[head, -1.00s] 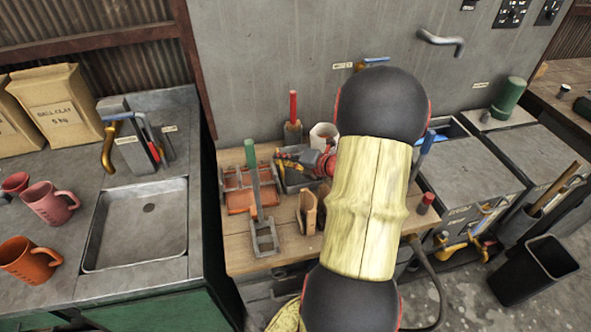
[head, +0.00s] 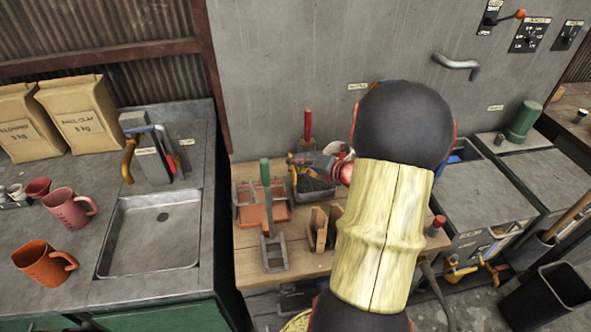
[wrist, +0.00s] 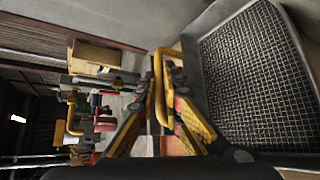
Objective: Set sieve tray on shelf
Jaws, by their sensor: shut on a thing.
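The sieve tray (wrist: 262,82) is a grey rectangular frame with a dark wire mesh. It fills the right side of the wrist view, with its mesh facing the camera. In the head view the tray (head: 313,186) shows small over the back of the wooden bench, partly covered by my arm. In the head view my gripper (head: 302,162) is small and partly hidden by the tray and my arm. I cannot make out clearly which surface is the shelf.
A red-handled tool (head: 307,125) stands behind. A sink (head: 150,235) and mugs lie left.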

